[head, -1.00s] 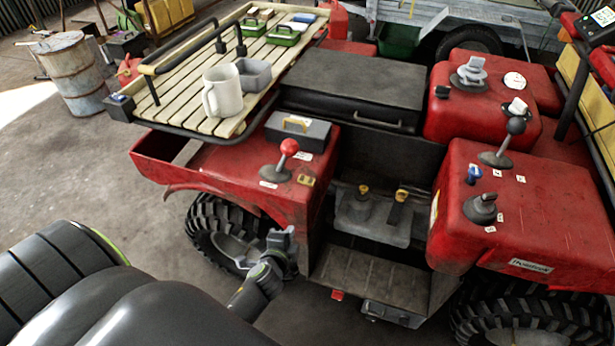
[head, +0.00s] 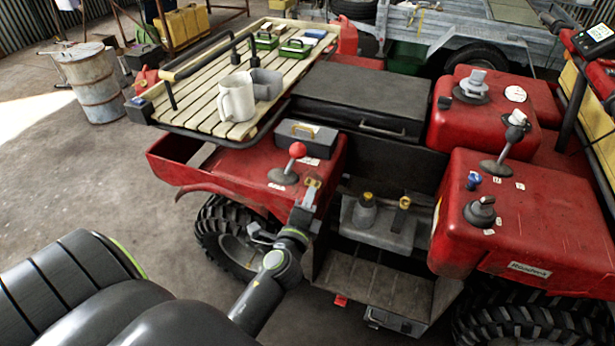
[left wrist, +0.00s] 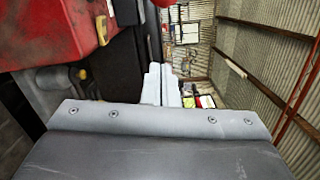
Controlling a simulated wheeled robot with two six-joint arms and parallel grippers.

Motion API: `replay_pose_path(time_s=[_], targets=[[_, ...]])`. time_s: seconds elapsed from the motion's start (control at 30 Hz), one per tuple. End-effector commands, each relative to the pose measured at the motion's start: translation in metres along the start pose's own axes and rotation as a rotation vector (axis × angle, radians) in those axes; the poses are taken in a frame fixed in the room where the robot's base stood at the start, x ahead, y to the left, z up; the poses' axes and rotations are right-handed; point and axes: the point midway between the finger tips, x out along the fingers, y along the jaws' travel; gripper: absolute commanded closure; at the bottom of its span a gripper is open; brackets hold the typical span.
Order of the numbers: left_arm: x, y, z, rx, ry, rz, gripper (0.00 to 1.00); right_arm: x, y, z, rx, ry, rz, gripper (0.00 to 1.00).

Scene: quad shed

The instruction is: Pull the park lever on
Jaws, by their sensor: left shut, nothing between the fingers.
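The red quad carries several levers, and no readable label shows which is the park lever. My left gripper (head: 310,192) is shut and empty, pointing up in front of the left fender's inner edge, below and right of the red knob. Its closed fingers (left wrist: 165,85) show in the left wrist view. My right gripper is out of view.
A slatted rack (head: 205,115) with a mug (head: 236,98), a grey cup and green boxes stands behind the left fender. A dark grey box (head: 308,138) sits just behind the red-knobbed lever. A black seat (head: 365,95) lies behind the footwell. Open floor is at left.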

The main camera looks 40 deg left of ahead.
Motion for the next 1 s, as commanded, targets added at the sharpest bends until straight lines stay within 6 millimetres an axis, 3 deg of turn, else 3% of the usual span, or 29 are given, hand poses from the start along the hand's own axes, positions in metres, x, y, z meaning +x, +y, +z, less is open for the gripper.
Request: replay_pose_path(time_s=[0.53, 0.73, 1.0], targets=[[0.098, -0.002, 0.001, 0.003, 0.000, -0.002, 1.00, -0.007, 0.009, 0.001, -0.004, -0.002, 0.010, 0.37], [0.102, -0.002, 0.029, 0.003, -0.001, 0.000, 1.00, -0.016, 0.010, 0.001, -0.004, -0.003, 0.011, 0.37], [0.105, 0.000, 0.039, -0.001, 0.000, 0.001, 1.00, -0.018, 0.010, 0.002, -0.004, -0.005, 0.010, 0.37]])
